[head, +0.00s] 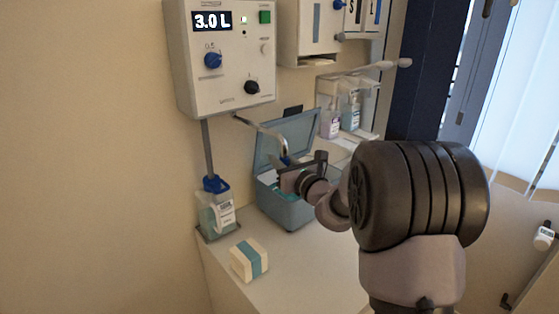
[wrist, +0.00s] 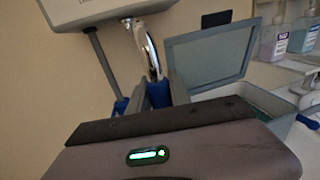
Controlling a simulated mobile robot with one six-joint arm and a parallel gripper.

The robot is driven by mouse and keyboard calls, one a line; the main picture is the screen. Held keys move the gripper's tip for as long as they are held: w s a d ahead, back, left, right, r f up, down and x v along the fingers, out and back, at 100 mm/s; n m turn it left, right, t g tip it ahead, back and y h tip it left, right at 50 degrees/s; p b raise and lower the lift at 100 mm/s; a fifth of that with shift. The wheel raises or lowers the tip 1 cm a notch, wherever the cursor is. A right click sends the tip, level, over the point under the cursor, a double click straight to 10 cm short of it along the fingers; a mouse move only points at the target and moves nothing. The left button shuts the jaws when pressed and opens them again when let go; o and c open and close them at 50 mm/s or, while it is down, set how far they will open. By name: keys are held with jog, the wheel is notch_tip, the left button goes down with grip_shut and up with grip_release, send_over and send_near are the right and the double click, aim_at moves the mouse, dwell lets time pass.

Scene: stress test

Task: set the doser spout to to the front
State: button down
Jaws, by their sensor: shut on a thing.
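The doser (head: 222,60) is a pale wall box with a 3.0 L display, a blue knob and a black knob. Its metal spout (head: 262,128) comes out below the box and runs right, bending down over the blue-grey open-lidded box. In the wrist view the spout (wrist: 148,48) drops to a blue tip (wrist: 158,94). My gripper (head: 289,170) is shut on the spout near this tip. The wrist view shows its grey fingers on both sides of the blue tip. The exact contact is partly hidden by my gripper's body.
The open-lidded box (head: 287,211) stands on the counter under the spout. A blue-capped bottle (head: 216,212) is to its left, and a cream block with a teal band (head: 249,260) lies in front. Pump bottles (head: 331,122) stand on a wall rack behind.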

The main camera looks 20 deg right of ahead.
jog(key=c, duration=1.6)
grip_release()
jog(key=shift+d+f, duration=0.1)
jog(key=shift+f, duration=0.05)
jog(key=o, duration=0.4)
jog(key=shift+s+d+r, duration=0.2)
jog(key=shift+s, duration=0.1)
jog(key=shift+w+a, duration=0.15)
